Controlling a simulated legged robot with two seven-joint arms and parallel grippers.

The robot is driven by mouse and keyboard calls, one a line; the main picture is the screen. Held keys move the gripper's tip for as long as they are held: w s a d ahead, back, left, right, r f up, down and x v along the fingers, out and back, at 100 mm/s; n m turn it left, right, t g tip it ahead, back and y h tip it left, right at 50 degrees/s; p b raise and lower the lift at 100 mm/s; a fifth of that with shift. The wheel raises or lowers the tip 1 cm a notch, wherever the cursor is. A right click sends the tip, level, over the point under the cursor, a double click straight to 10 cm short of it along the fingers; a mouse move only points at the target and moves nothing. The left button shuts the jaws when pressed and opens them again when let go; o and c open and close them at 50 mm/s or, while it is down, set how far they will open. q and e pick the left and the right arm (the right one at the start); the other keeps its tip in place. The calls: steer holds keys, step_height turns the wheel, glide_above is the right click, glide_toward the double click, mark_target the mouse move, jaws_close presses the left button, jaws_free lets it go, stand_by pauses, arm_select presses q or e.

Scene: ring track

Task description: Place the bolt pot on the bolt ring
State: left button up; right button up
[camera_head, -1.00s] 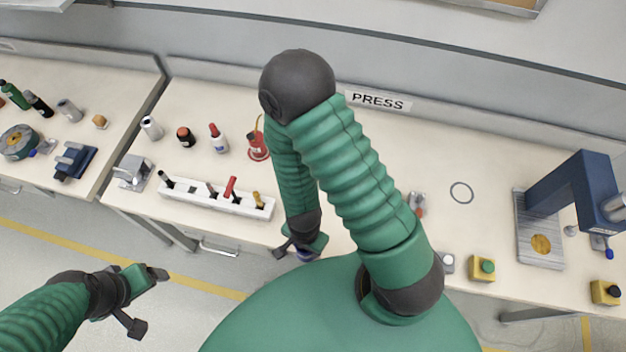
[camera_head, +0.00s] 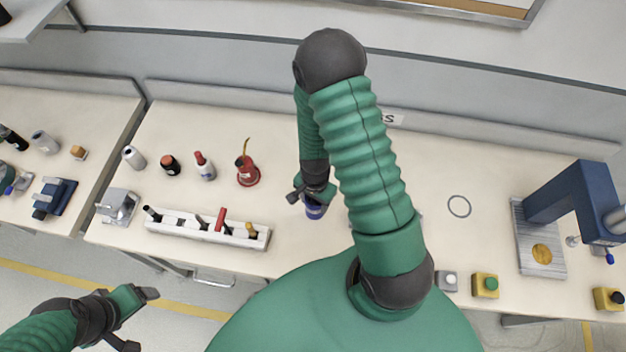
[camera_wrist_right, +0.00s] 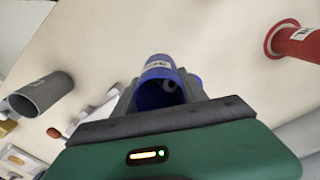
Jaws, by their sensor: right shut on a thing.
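A blue pot (camera_head: 316,211) with a white label, which I take for the bolt pot, is held by my right gripper (camera_head: 310,194) over the middle of the bench. In the right wrist view the blue pot (camera_wrist_right: 160,82) sits between the fingers, its open mouth partly showing; the label is too small to read. A thin grey ring (camera_head: 459,206), likely the bolt ring, lies flat and empty on the bench, to the right of the gripper. My left gripper (camera_head: 139,319) is open and empty over the floor in front of the bench.
A blue press (camera_head: 575,200) stands right of the ring, with yellow button boxes (camera_head: 485,286) at the front edge. A red oil can (camera_head: 247,174), bottles and a white tool rack (camera_head: 206,229) stand at left. My right arm hides part of the bench. Bench around the ring is clear.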

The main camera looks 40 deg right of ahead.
steer(key=w+d+f+p, duration=0.1)
steer(key=w+d, duration=0.1)
steer(key=w+d+f+p, duration=0.1)
steer(key=w+d, duration=0.1)
steer(key=w+d+f+p, duration=0.1)
steer(key=w+d+f, duration=0.1)
steer(key=w, duration=0.1)
steer(key=shift+d, duration=0.1)
steer(key=shift+f, duration=0.3)
arm_select(q)
steer(key=r, duration=0.3)
steer(key=shift+w+d+r, duration=0.2)
steer(key=shift+d+r, duration=0.15)
steer(key=shift+r, duration=0.05)
